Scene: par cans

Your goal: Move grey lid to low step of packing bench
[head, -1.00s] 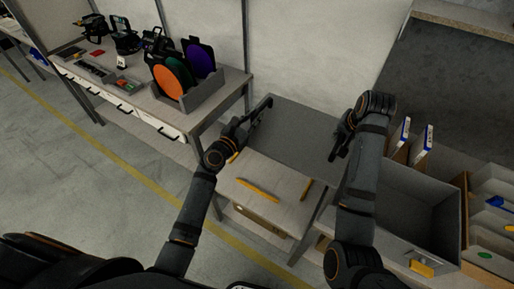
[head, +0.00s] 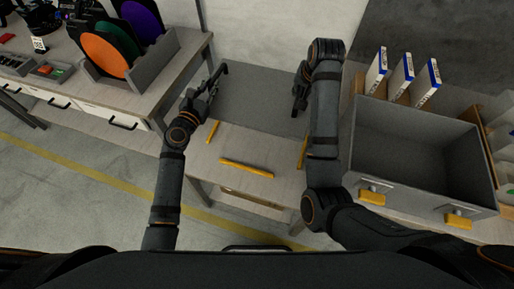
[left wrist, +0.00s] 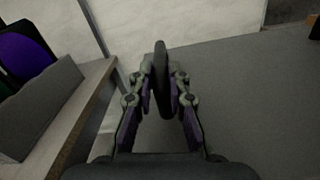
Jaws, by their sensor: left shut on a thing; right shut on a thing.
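The grey lid (head: 255,97) is a flat, wide panel held between my two grippers in the head view. My left gripper (head: 216,80) is shut at its left edge. My right gripper (head: 299,92) is shut at its right edge, partly behind its own arm. In the left wrist view the left jaws (left wrist: 160,92) close on a dark upright piece, with the lid's grey surface (left wrist: 250,95) to the right. The low step (head: 232,155) of the packing bench, pale with yellow strips, shows in front of the lid. I cannot tell whether the lid touches it.
A grey open bin (head: 425,150) with yellow latches stands close to the right of my right arm. White-and-blue boxes (head: 403,78) stand behind it. At left, a table (head: 165,85) holds a grey rack with coloured discs (head: 105,55). A wall is behind.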

